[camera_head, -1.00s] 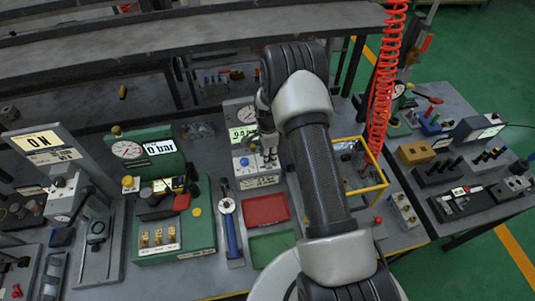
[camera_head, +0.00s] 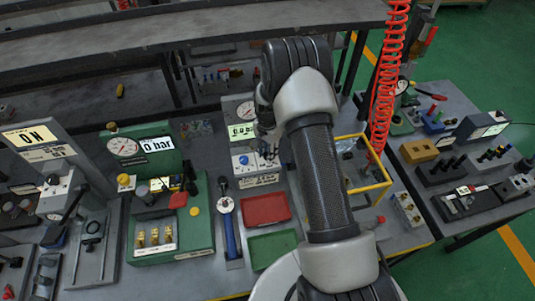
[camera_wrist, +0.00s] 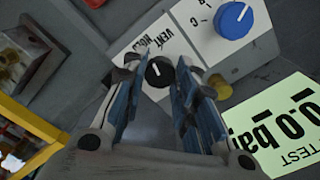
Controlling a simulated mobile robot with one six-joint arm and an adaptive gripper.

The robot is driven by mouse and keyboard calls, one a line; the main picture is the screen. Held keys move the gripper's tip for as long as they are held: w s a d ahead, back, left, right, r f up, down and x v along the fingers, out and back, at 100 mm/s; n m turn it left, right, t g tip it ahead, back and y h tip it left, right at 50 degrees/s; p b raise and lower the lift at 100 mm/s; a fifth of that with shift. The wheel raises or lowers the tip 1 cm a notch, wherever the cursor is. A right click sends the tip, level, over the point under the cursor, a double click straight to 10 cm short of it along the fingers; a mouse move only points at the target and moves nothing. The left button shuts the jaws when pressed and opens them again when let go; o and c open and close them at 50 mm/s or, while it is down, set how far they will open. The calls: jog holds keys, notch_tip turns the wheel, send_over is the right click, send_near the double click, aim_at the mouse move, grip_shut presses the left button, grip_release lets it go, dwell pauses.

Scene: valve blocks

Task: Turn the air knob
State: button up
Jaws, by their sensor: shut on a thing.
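A black round knob (camera_wrist: 160,71) with a white pointer line sits on a white-faced block with "VENT" and "HOLD" lettering in the wrist view. My gripper (camera_wrist: 161,80) is shut on this knob, one blue-padded finger on each side. A larger blue knob (camera_wrist: 235,20) is on the same block, apart from the fingers. A pale green display (camera_wrist: 283,125) beside it reads 0.0 bar. In the head view the block (camera_head: 243,162) stands under the display (camera_head: 241,131), and my gripper (camera_head: 268,152) is at its right side, partly hidden by my arm.
A red tray (camera_head: 265,209) and a green tray (camera_head: 272,248) lie in front. A green gauge station (camera_head: 140,150) is to the left. A red coiled hose (camera_head: 385,90) hangs at the right.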

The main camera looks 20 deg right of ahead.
jog(key=n+b, duration=0.1)
jog(key=n, duration=0.4)
jog(key=shift+n+b, duration=0.3)
jog(key=shift+b, duration=0.05)
jog(key=n+b, duration=0.1)
jog(key=n, duration=0.4)
jog(key=shift+n, duration=0.4)
jog(key=shift+s, duration=0.1)
jog(key=o, duration=1.1)
notch_tip(320, 180, up, 12)
